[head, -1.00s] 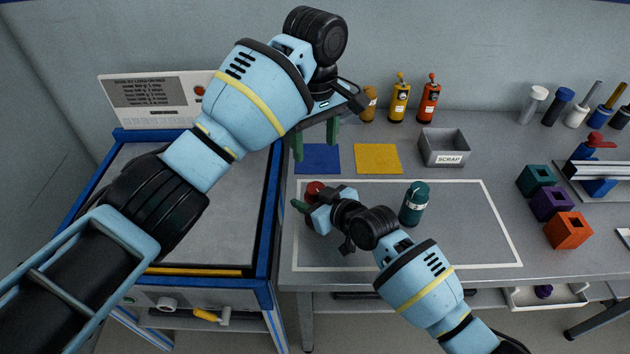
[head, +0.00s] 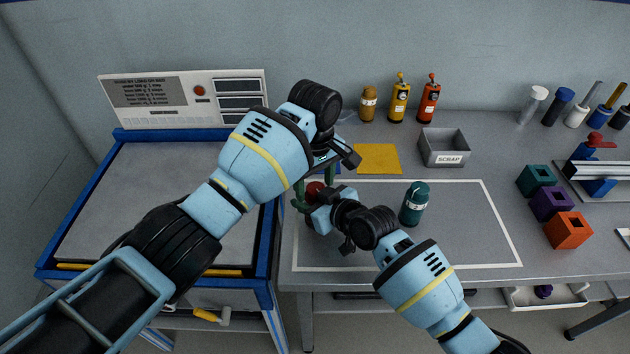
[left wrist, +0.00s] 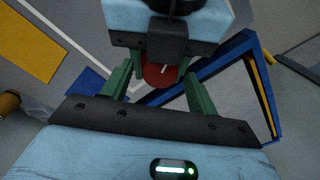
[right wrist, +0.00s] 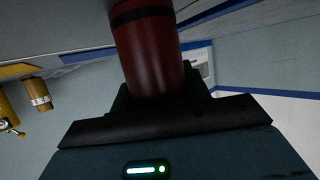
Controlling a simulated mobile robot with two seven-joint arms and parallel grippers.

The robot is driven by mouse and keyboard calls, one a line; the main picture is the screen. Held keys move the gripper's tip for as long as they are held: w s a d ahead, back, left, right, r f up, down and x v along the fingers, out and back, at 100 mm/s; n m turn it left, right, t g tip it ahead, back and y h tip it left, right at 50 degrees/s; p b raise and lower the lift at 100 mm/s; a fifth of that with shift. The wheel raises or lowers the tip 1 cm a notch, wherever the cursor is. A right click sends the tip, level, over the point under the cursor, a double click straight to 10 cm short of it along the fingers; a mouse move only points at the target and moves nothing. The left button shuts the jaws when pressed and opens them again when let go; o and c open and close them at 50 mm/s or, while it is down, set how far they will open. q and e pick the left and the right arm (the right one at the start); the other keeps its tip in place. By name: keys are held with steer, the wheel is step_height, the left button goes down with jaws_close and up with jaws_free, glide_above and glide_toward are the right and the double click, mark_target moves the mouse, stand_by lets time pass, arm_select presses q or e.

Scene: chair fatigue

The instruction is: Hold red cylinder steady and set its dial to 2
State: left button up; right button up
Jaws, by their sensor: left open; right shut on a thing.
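The red cylinder (head: 315,188) stands upright at the left end of the white-outlined area on the grey table. My right gripper (head: 310,208) is shut on it, and its dark red body with a black band fills the jaws in the right wrist view (right wrist: 152,55). My left gripper (head: 315,184) points down over the cylinder's top, open, with its green fingers on either side. In the left wrist view the red round top (left wrist: 158,76), with a pale mark, lies between the open fingers. I cannot read any dial numbers.
A teal cylinder (head: 414,203) stands right of my right wrist. A yellow mat (head: 378,158) and a grey scrap bin (head: 444,147) lie behind. Orange and yellow bottles stand at the wall. A blue-framed bench (head: 150,200) adjoins the table at left. Colored blocks (head: 568,230) sit at right.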

mark_target(315, 187)
arm_select(q)
steer(key=shift+c, duration=0.2)
steer(key=c, duration=1)
steer(key=shift+o, duration=0.2)
steer(key=shift+d+m, duration=0.1)
steer(key=shift+m, duration=1.3)
steer(key=o, duration=1)
step_height(315, 187, up, 12)
